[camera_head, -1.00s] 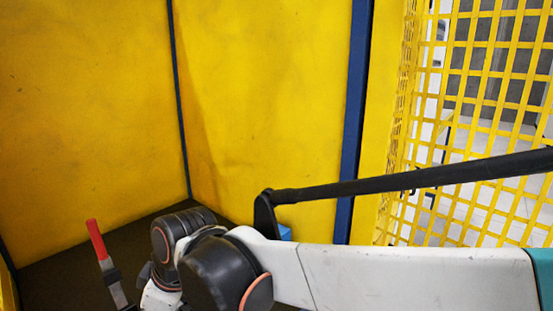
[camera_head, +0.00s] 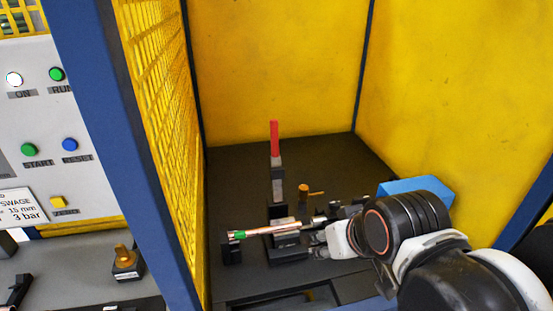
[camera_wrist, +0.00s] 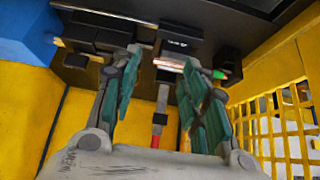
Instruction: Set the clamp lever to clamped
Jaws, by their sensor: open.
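The clamp lever (camera_head: 274,155) stands upright in the head view, with a red handle on a grey metal arm. It also shows in the wrist view (camera_wrist: 160,105), beyond and between my fingers. A copper tube (camera_head: 262,231) with a green end lies level in the clamp fixture (camera_head: 286,246) at the lever's foot. My gripper (camera_head: 318,240) is at the right side of the fixture, low and near the tube. In the wrist view my gripper (camera_wrist: 160,62) is open, its teal fingers apart with part of the fixture visible between them. Whether a finger touches anything cannot be told.
Yellow walls and a mesh panel (camera_head: 160,120) enclose the dark work surface (camera_head: 235,170). A blue box (camera_head: 415,187) stands behind my wrist at the right. A button panel (camera_head: 45,130) is outside at the left. The surface behind the lever is clear.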

